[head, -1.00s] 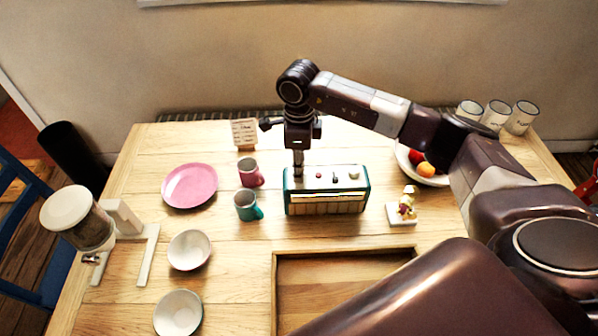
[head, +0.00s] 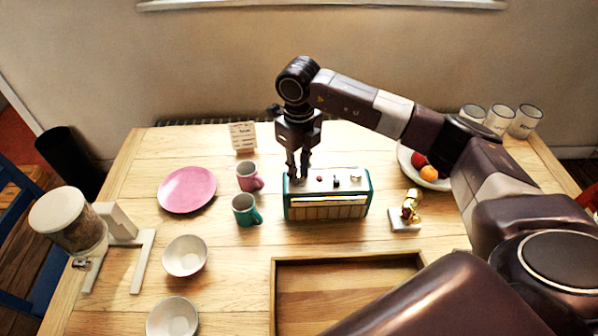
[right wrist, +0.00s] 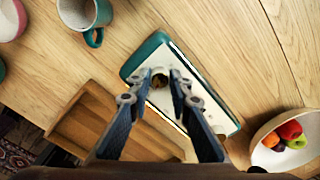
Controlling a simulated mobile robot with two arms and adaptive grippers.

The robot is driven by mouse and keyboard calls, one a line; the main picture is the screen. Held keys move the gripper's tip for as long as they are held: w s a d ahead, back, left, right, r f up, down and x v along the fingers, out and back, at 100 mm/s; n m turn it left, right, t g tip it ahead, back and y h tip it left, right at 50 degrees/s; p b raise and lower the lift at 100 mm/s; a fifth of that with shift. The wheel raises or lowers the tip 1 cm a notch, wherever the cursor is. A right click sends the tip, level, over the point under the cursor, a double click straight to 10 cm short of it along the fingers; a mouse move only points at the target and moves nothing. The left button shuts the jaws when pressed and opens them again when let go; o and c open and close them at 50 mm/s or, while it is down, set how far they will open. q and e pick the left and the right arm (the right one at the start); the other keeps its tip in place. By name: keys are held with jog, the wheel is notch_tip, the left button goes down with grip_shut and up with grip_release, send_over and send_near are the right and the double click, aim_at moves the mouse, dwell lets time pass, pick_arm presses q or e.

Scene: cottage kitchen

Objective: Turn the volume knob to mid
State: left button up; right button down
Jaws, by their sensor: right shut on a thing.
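A teal radio (head: 360,200) with a pale top stands in the middle of the table. Its top carries small controls: a red one (head: 320,179), a dark one (head: 336,181) and a pale knob (head: 356,178) at the right end. My right gripper (head: 298,178) points down at the left end of the top. In the right wrist view, its fingers (right wrist: 160,78) are on either side of a round knob (right wrist: 158,80), which they mostly cover in the head view. Which control is the volume knob, and its pointer setting, I cannot read. My left gripper is not in view.
A pink mug (head: 248,177) and a teal mug (head: 246,211) stand close left of the radio. A wooden tray (head: 272,290) lies in front. A small figurine (head: 409,213) and a fruit bowl (head: 440,182) are to the right. A small sign (head: 243,136) stands behind.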

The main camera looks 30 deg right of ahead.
aim_at(299, 175)
jog(key=shift+w+r, duration=0.1)
dwell(0.4)
jog(key=c, duration=1.7)
grip_release()
jog(key=shift+c, duration=0.2)
notch_tip(299, 175, up, 12)
